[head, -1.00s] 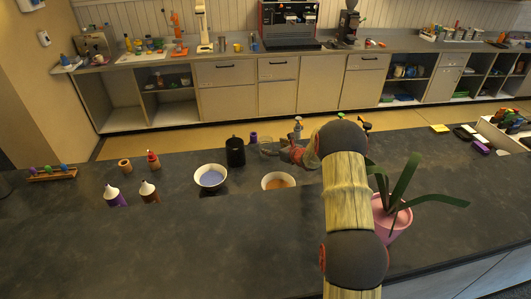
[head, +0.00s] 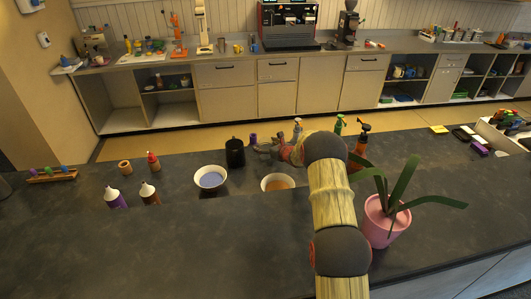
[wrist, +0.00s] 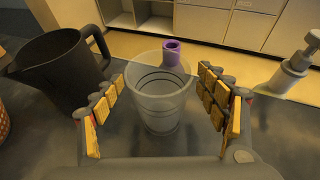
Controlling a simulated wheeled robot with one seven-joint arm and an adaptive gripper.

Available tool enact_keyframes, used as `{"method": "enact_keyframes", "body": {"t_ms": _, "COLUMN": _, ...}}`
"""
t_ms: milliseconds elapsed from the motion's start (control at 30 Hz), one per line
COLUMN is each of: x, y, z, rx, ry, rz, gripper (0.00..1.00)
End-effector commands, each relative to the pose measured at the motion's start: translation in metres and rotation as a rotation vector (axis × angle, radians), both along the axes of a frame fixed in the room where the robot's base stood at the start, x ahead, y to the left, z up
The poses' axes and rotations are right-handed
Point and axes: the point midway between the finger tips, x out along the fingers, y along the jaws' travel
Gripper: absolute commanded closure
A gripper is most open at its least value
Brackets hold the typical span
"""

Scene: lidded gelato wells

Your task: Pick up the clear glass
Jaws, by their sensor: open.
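The clear glass (wrist: 158,108) stands upright on the dark counter in the wrist view, between the two open fingers of my gripper (wrist: 163,112). I see gaps on both sides of it, and cannot tell how far down the fingers reach beside it. In the head view my gripper (head: 266,146) is low over the far part of the counter, just right of the black pitcher (head: 235,153). The glass is too small or hidden to make out there.
The black pitcher is close on the left in the wrist view (wrist: 58,72). A purple cup (wrist: 171,54) stands behind the glass, and a pump bottle (wrist: 291,72) is to the right. Open gelato wells (head: 211,179) lie nearer, and a pink potted plant (head: 386,222) stands right of my arm.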

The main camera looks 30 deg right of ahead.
Motion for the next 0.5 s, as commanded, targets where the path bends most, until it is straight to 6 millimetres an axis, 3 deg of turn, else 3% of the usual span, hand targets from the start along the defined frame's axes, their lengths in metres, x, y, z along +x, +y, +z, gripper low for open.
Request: {"method": "enact_keyframes", "body": {"t_ms": 500, "x": -0.0004, "y": -0.0001, "z": -0.0003, "rx": 0.0, "ry": 0.0, "rz": 0.0, "gripper": 0.52}}
